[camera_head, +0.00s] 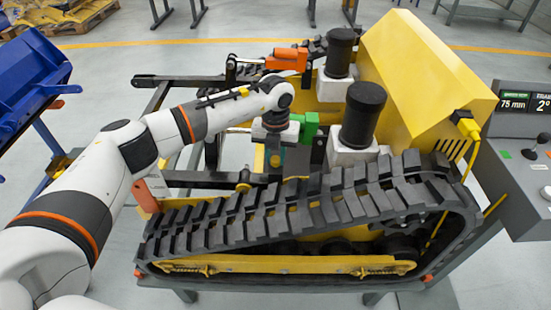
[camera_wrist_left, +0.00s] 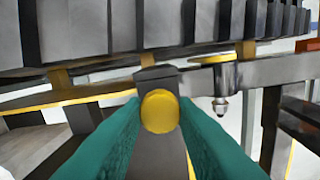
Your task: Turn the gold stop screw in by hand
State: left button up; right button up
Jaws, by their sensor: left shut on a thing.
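The gold stop screw (camera_wrist_left: 160,112) shows its round gold head in the left wrist view, in front of a dark bracket. My left gripper's teal fingers (camera_wrist_left: 160,125) are on both sides of this head and are shut on it. In the head view my left gripper (camera_head: 275,160) points down beyond the near track, between the dark frame bars. The screw's head cannot be made out there, and its shank is hidden. My right gripper is not in view.
The near rubber track (camera_head: 300,215) lies just in front of my gripper. The yellow housing (camera_head: 425,70) is at right, beside a console (camera_head: 520,190). A blue bin (camera_head: 30,75) stands at left.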

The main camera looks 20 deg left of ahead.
aim_at(276, 159)
pick_arm(q)
jog(key=m+b, duration=0.2)
jog(key=m, duration=0.2)
jog(key=shift+m, duration=0.3)
jog(key=shift+m+b, duration=0.75)
jog(key=shift+m, duration=0.75)
jog(key=shift+r, duration=0.1)
jog(key=o, duration=1)
notch_tip(276, 159, up, 12)
jog(key=b, duration=0.1)
